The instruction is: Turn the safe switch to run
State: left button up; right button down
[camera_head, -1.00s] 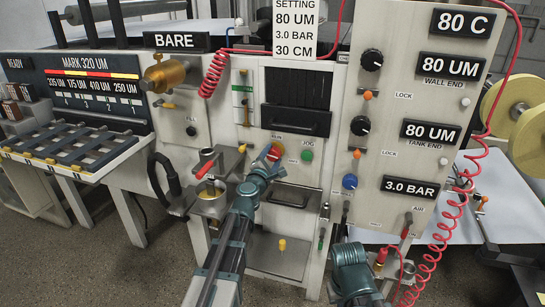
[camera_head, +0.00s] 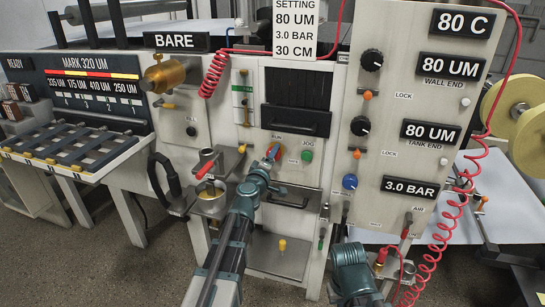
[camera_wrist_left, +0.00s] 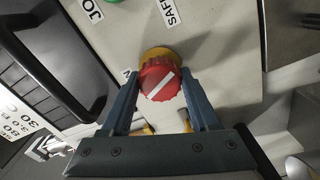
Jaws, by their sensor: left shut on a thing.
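The safe switch is a red ribbed knob (camera_wrist_left: 160,83) with a white line across its face, on a yellow base (camera_wrist_left: 157,54). In the left wrist view the line runs diagonally, from lower left to upper right. In the head view the knob (camera_head: 274,151) is partly hidden by my fingers, below the RUN label. My left gripper (camera_head: 270,158) is at the panel, shut on the knob. In the left wrist view its fingers (camera_wrist_left: 160,96) stand on both sides of the knob. My right gripper is not visible; only part of my right arm shows at the lower right.
A green JOG button (camera_head: 307,156) is close to the right of the switch. A red-handled valve (camera_head: 205,168) and metal cup (camera_head: 210,198) are to the left. A black-handled drawer (camera_head: 297,120) is above. Red coiled hoses hang at both sides.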

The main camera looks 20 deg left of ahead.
pick_arm(q)
jog(key=m, duration=0.4)
jog(key=shift+m, duration=0.4)
dwell(0.4)
jog(key=o, duration=1.4)
jog(key=shift+s, duration=0.1)
